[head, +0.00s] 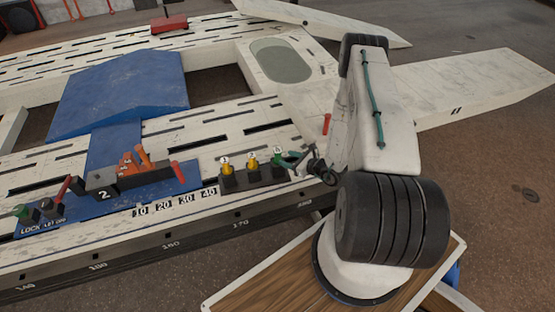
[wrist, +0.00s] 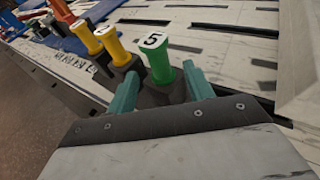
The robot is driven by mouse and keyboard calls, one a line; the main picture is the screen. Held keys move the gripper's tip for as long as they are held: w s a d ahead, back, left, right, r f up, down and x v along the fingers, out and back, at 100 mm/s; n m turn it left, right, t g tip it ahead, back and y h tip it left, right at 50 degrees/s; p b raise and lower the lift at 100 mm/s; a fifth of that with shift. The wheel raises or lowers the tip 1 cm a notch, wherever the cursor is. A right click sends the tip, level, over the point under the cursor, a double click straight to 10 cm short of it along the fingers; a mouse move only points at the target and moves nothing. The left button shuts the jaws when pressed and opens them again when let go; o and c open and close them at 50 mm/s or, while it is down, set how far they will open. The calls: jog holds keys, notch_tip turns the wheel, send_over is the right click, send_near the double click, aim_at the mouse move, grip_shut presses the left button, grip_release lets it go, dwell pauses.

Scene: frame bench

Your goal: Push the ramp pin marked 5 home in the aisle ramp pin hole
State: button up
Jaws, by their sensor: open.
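The pin marked 5 (wrist: 158,62) is green with a white cap and stands upright in a black holder block (wrist: 160,95) on the bench. It also shows in the head view (head: 277,155) at the right end of a short row of pins. My gripper (wrist: 161,84) is open, with one teal finger on each side of the pin and its block. I cannot tell whether either finger touches them. In the head view my gripper (head: 292,158) is beside the pin, partly hidden by my arm. I cannot make out the aisle ramp pin hole.
Two yellow pins (wrist: 116,44) stand left of the green one in their own blocks. A blue ramp (head: 120,90) lies across the slotted white bench (head: 60,155). A blue plate (head: 80,212) with clamps and a red handle (head: 178,169) is at front left.

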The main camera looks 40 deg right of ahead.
aim_at(278, 156)
jog(key=x, duration=0.6)
jog(key=shift+a, duration=0.1)
grip_shut()
